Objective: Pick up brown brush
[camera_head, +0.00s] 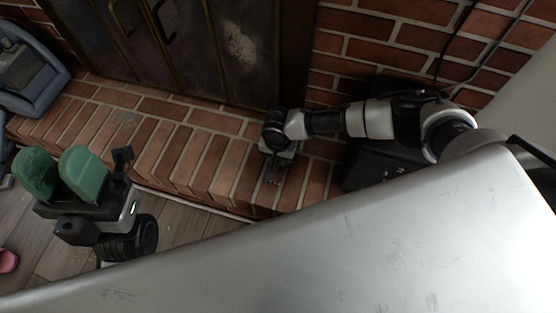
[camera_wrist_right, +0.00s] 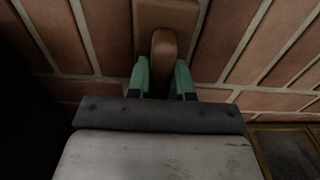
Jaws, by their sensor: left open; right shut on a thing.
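The brown brush (camera_wrist_right: 163,48) shows in the right wrist view, with its rounded handle between the two green fingertips of my right gripper (camera_wrist_right: 162,76). The right gripper is shut on it, low over the brick hearth. A wider brown part of it extends to the top of that view. In the head view my right gripper (camera_head: 272,174) is over the hearth in front of the metal doors, and I cannot make out the brush there. My left gripper (camera_head: 60,174) is open and empty at the left, its green pads apart, away from the brush.
The brick hearth (camera_head: 165,140) runs below dark metal fireplace doors (camera_head: 225,50). A black box-like object (camera_head: 375,165) stands right of the right gripper. A grey-blue object (camera_head: 35,65) is at the far left. A pink item (camera_head: 8,261) lies on the wood floor (camera_head: 55,255).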

